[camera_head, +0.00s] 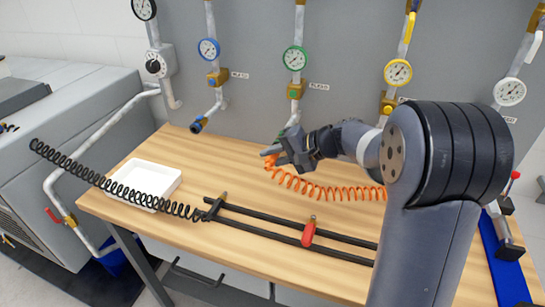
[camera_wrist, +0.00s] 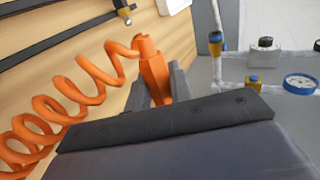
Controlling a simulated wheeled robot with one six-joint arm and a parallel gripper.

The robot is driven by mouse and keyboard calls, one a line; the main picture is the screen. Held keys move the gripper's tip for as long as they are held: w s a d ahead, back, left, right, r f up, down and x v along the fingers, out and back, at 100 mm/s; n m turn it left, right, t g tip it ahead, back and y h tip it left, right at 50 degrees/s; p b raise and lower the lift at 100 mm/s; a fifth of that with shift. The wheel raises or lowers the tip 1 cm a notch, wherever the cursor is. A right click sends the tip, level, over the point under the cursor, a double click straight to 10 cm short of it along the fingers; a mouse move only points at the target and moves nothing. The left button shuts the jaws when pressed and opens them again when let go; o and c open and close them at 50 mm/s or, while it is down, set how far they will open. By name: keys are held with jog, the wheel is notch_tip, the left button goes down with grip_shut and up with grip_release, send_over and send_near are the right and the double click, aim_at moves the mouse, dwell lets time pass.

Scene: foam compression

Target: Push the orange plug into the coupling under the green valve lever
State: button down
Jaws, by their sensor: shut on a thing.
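The orange plug (camera_wrist: 152,75) is held between the fingers of my gripper (camera_wrist: 168,88) in the wrist view, with its orange coiled hose (camera_wrist: 72,90) trailing left. In the head view my gripper (camera_head: 285,150) is above the rear of the table, with a bit of the orange plug (camera_head: 270,152) showing at its left. The pipe with the green gauge (camera_head: 294,58) and a brass valve (camera_head: 295,90) comes down the wall behind. Its lower end (camera_head: 293,119) is just above my gripper, apart from the plug. A green lever cannot be made out clearly.
Other pipes stand either side, one with a blue gauge (camera_head: 209,49) and blue-ended coupling (camera_head: 197,125), one with a yellow gauge (camera_head: 397,72). A white tray (camera_head: 146,203), a black coiled hose (camera_head: 110,185) and black rails (camera_head: 290,238) with a red handle (camera_head: 309,232) occupy the table.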

jog(key=c, duration=1.2)
grip_release()
jog(key=shift+d, duration=0.15)
jog(key=b+v, duration=0.1)
jog(key=v, duration=0.9)
jog(key=shift+d+r, duration=0.2)
jog(key=shift+d, duration=0.05)
jog(key=p+x, duration=0.1)
jog(key=x, duration=1)
jog(key=shift+s, duration=0.35)
jog(key=shift+r, duration=0.1)
